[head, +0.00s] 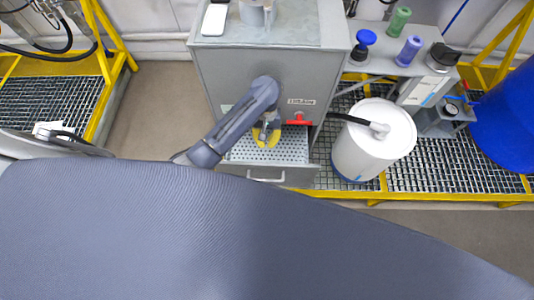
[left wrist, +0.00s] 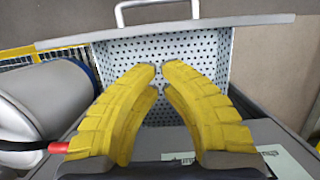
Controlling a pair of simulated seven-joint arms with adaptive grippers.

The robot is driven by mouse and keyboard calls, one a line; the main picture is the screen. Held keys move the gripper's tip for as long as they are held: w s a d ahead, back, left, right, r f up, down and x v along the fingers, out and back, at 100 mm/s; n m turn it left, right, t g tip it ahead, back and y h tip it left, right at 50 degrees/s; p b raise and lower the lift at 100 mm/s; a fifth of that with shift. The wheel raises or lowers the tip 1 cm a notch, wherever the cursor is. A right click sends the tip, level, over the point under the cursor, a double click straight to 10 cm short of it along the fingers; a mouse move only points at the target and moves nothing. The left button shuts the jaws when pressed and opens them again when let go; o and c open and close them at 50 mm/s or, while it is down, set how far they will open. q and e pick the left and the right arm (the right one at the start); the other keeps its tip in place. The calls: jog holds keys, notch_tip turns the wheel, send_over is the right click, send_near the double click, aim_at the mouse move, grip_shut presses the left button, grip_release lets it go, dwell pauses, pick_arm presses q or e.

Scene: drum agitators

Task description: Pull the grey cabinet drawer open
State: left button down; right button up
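The grey cabinet (head: 231,84) stands at the top middle of the head view. Its drawer (head: 288,150) is pulled out from the front, showing a perforated metal inside. The drawer's handle (head: 265,180) is on the front panel; it also shows at the top of the left wrist view (left wrist: 155,22). My left gripper (head: 267,142) points down over the drawer, between the cabinet front and the handle panel. In the left wrist view its yellow fingers (left wrist: 160,73) bow inward, tips almost meeting, with nothing between them, apart from the handle. My right gripper is not in view.
A white drum (head: 370,151) stands right of the drawer on a yellow-edged grating. A shelf with bottles (head: 409,50) and a blue barrel (head: 505,125) are further right. Open floor (head: 165,110) lies left of the cabinet.

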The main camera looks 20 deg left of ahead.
pick_arm(q)
jog(key=x, duration=0.7)
jog(key=shift+f, duration=0.25)
jog(key=shift+s, duration=0.1)
